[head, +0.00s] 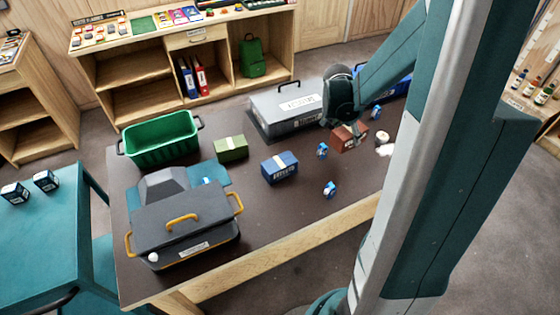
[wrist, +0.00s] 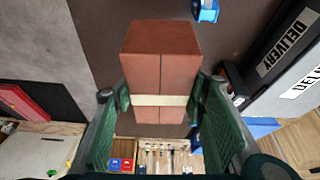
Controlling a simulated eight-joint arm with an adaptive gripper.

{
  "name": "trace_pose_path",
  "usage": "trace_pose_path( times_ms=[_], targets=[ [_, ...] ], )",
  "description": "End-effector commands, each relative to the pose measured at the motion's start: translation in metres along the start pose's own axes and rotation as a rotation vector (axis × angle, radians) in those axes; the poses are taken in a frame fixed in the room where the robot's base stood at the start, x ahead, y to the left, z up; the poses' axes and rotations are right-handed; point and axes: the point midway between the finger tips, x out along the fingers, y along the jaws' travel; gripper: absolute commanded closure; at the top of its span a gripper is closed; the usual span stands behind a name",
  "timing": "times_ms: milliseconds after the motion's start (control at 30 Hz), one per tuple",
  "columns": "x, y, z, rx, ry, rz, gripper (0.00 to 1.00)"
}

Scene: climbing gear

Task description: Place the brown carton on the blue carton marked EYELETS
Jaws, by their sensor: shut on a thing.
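The brown carton (head: 349,137) is at the right of the dark table in the head view. In the wrist view the brown carton (wrist: 160,65) sits between the two green fingers, with a pale band across it. My gripper (head: 343,124) is shut on it from above; the fingers also show in the wrist view (wrist: 160,108). I cannot tell whether the carton touches the table. The blue carton (head: 280,167) with a pale band and a white label stands on the table, left of and nearer than my gripper. Its top is bare.
A green carton (head: 231,148), a green bin (head: 162,138) and a grey lidded box with yellow handles (head: 183,222) stand to the left. A grey case (head: 287,107) lies behind. Small blue items (head: 329,189) lie near the blue carton. The front right of the table is clear.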

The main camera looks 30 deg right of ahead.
Motion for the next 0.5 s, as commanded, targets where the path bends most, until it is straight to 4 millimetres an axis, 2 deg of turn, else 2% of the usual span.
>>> trace_pose_path(
  times_ms=[500],
  targets=[
    [-0.060,-0.051,0.083,-0.111,-0.001,-0.045,0.79]
  ],
)
